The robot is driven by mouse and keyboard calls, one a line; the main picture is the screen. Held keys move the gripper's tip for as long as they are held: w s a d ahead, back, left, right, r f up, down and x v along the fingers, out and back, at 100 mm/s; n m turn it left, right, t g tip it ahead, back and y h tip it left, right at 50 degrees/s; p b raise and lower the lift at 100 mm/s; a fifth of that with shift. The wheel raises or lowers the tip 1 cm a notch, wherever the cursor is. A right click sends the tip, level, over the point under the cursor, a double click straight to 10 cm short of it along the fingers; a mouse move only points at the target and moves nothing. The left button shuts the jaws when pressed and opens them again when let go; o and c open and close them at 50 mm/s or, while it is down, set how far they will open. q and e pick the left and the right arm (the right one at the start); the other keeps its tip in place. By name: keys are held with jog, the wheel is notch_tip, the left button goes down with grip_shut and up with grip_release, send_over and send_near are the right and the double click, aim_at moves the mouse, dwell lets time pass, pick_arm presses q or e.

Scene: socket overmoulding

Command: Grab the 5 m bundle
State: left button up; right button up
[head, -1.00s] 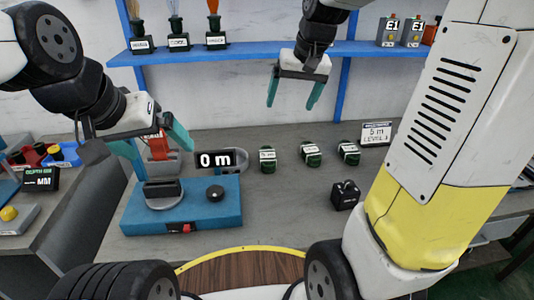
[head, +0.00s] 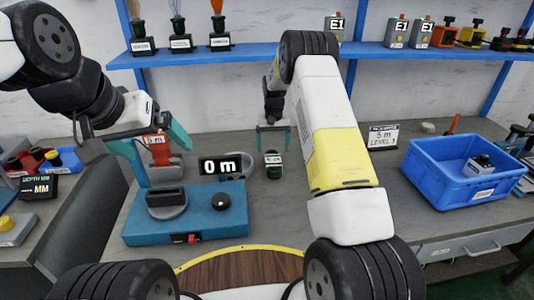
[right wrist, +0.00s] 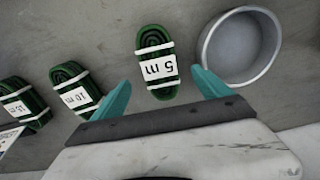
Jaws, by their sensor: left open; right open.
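The 5 m bundle (right wrist: 157,65) is a coiled dark green cable with white ties and a "5 m" label. It lies on the grey bench, and in the head view it shows as a small green coil (head: 273,167). My right gripper (right wrist: 165,92) is open above the bench, its teal fingers on either side of the bundle's label end, not closed on it. In the head view the right gripper (head: 273,140) is just over the bundle. My left gripper (head: 150,145) is open and empty above the blue measuring device (head: 215,222) with the "0 m" display.
Two 10 m bundles (right wrist: 75,84) (right wrist: 22,103) lie to the left in the right wrist view. A round metal dish (right wrist: 240,46) stands close right of the 5 m bundle. A blue crate (head: 440,190) and a "5 m LEVEL" sign (head: 383,137) are at the right of the bench.

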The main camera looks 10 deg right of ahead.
aim_at(273, 159)
notch_tip(273, 159, down, 8)
jog(key=shift+r, duration=0.1)
jog(key=shift+s, duration=0.1)
jog(key=c, duration=1.6)
jog(key=shift+o, duration=0.2)
